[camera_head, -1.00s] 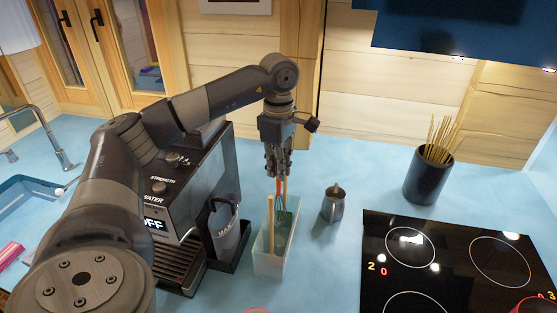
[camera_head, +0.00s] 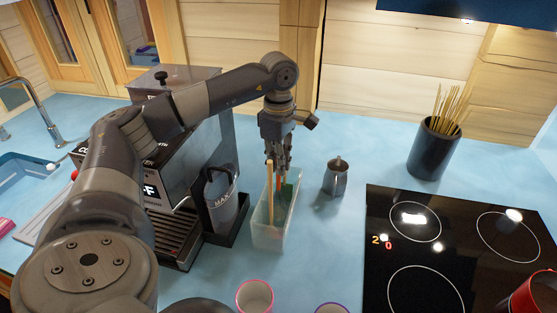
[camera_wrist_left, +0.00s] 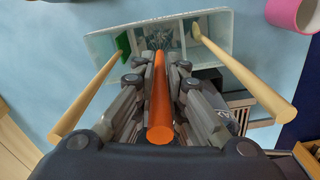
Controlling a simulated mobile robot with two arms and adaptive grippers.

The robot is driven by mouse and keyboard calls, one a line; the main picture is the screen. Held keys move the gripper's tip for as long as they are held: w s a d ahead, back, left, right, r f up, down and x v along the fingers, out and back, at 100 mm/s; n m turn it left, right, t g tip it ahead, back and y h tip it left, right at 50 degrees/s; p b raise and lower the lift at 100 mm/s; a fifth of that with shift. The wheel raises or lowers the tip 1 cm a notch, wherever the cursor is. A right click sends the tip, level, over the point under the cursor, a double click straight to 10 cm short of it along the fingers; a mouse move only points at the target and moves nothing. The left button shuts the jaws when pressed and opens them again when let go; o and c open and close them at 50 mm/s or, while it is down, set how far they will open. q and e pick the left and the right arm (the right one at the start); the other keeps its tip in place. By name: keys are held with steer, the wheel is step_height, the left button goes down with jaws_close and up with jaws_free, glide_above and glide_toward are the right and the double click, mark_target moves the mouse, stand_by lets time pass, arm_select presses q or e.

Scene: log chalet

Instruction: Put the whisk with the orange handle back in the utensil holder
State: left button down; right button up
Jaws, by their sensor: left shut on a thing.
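The utensil holder (camera_head: 268,238) is a pale translucent box with compartments, standing on the blue counter. My left gripper (camera_head: 279,163) is above it, fingers pointing down, shut on the whisk's orange handle (camera_wrist_left: 160,108). A little of the handle shows below the fingers in the head view. In the left wrist view the whisk's wires appear at the holder's middle compartment, between its dividers (camera_wrist_left: 142,38); their depth is hard to tell. Two wooden-handled utensils stand in the holder, one on each side of the whisk: one with a green part (camera_wrist_left: 123,46), one plain (camera_wrist_left: 240,70). My right gripper is out of view.
A coffee machine (camera_head: 215,120) with a jug (camera_head: 221,195) stands left of the holder. A small metal pitcher (camera_head: 336,179) is close on its right. Further right are a black cooktop (camera_head: 450,240) and a dark pot of sticks (camera_head: 433,150). Cups (camera_head: 254,297) stand in front.

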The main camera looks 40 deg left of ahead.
arm_select(q)
steer(key=shift+f+b, duration=0.35)
steer(key=shift+f, duration=0.15)
stand_by(0.6)
stand_by(0.3)
steer(key=c, duration=1.6)
jaws_free()
steer(key=shift+r, duration=0.1)
steer(key=shift+r+p, duration=3.2)
steer(key=shift+r, duration=1)
